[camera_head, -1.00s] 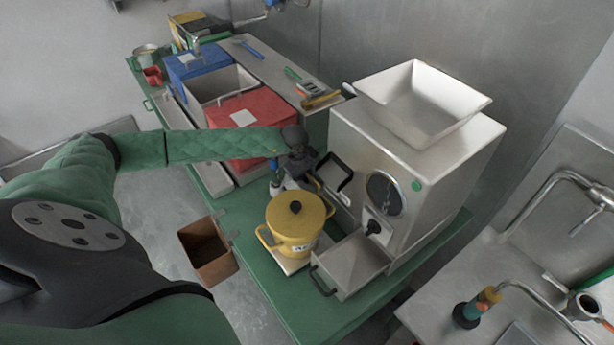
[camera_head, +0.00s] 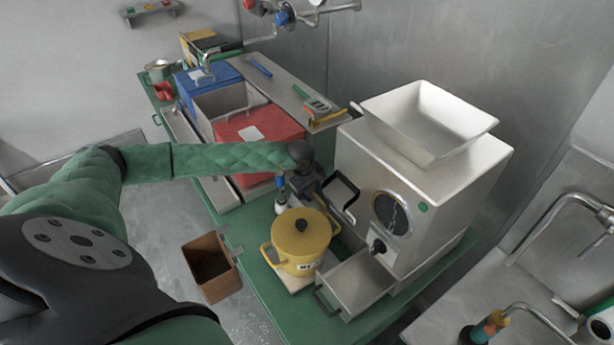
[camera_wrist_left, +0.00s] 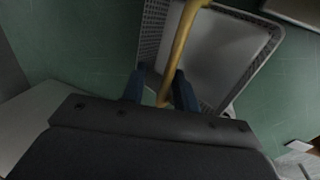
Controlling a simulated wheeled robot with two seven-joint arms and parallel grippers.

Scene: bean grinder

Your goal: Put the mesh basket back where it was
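A grey mesh basket (camera_wrist_left: 152,40) with perforated walls and a pale inside shows in the left wrist view, above a green surface. A yellow bar (camera_wrist_left: 181,40) crosses it and runs down between the two blue fingers of my left gripper (camera_wrist_left: 160,90). The fingers stand apart on either side of the bar; whether they press on it is unclear. In the head view my left gripper (camera_head: 312,188) is beside the steel grinder (camera_head: 425,175), behind the yellow pot (camera_head: 300,245). I cannot make out the basket there. My right gripper is not in view.
A steel drawer (camera_head: 360,280) sticks out of the grinder beside the pot. A brown bin (camera_head: 210,268) hangs at the green table's (camera_head: 265,308) left edge. Red (camera_head: 262,140) and blue (camera_head: 200,82) boxes stand behind my left arm. A sink is at the right.

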